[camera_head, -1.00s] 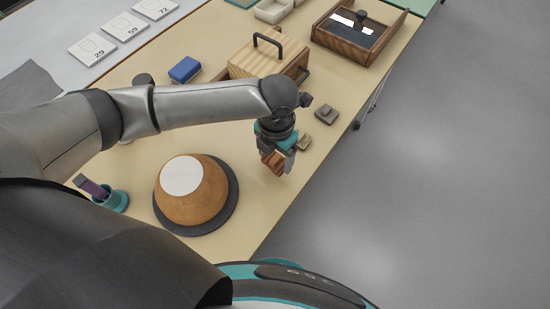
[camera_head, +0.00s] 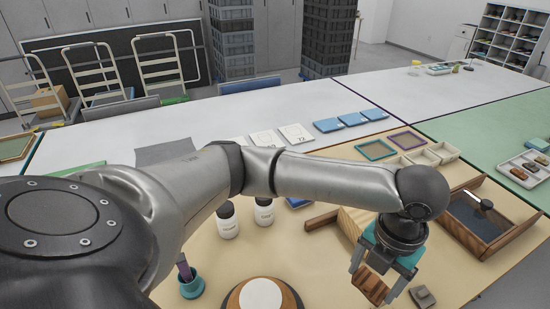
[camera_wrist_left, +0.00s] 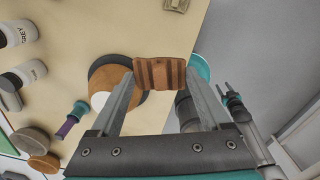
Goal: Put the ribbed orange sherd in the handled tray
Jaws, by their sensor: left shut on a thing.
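My left gripper (camera_head: 373,287) is shut on the ribbed orange sherd (camera_head: 367,284), a brown-orange piece with darker stripes. The left wrist view shows the sherd (camera_wrist_left: 160,73) held between the fingertips of the left gripper (camera_wrist_left: 160,80). It hangs over the right front part of the beige table mat. A pale tray (camera_head: 514,178) with several brown and grey sherds lies on the green surface at the far right; I cannot make out its handles clearly.
A wooden-framed box (camera_head: 514,238) with a dark tool stands right of the gripper.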

